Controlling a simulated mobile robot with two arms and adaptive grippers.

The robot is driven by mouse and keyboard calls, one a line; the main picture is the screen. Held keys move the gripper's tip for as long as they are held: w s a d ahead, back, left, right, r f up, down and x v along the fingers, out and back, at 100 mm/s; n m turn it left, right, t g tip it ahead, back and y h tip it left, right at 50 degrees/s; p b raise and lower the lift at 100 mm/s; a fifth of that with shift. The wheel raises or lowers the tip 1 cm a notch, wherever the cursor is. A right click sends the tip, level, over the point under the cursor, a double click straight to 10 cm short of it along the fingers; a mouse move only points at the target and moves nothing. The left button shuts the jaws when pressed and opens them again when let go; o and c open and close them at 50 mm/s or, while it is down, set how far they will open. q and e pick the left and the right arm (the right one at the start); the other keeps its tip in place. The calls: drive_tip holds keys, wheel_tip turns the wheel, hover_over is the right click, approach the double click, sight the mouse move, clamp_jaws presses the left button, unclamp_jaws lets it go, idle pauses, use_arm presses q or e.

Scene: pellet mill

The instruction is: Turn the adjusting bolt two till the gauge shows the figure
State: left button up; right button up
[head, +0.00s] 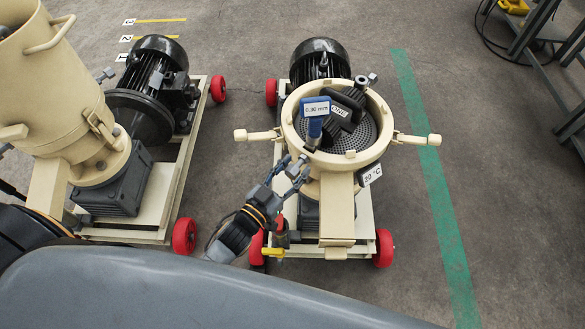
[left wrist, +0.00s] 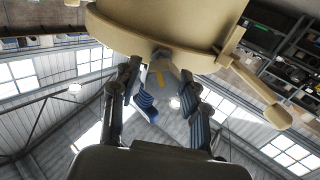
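The pellet mill's cream ring (head: 290,118) stands at the middle of the head view, around a perforated die plate (head: 362,138). A blue gauge (head: 316,107) on it reads 0.30 mm. A black roller part marked ONE (head: 341,112) lies beside the gauge. One bolt (head: 372,78) shows at the ring's far right. My left gripper (head: 291,170) is at the ring's near left side. In the left wrist view its fingers (left wrist: 161,92) stand apart on either side of a grey bolt end (left wrist: 162,72) with a yellow mark. Firm contact cannot be told. My right gripper is out of view.
Two cream side handles (head: 418,139) stick out. A second machine (head: 50,90) stands on the left. A green floor line (head: 432,180) and open floor lie to the right.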

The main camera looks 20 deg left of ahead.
use_arm(q)
clamp_jaws()
drive_tip(key=shift+m, duration=0.5)
drive_tip(key=shift+d+m+p, duration=0.1)
drive_tip(key=shift+m+p, duration=0.25)
drive_tip(key=shift+m, duration=0.55)
drive_tip(key=shift+o, duration=2)
unclamp_jaws()
drive_tip(key=v, duration=1.2)
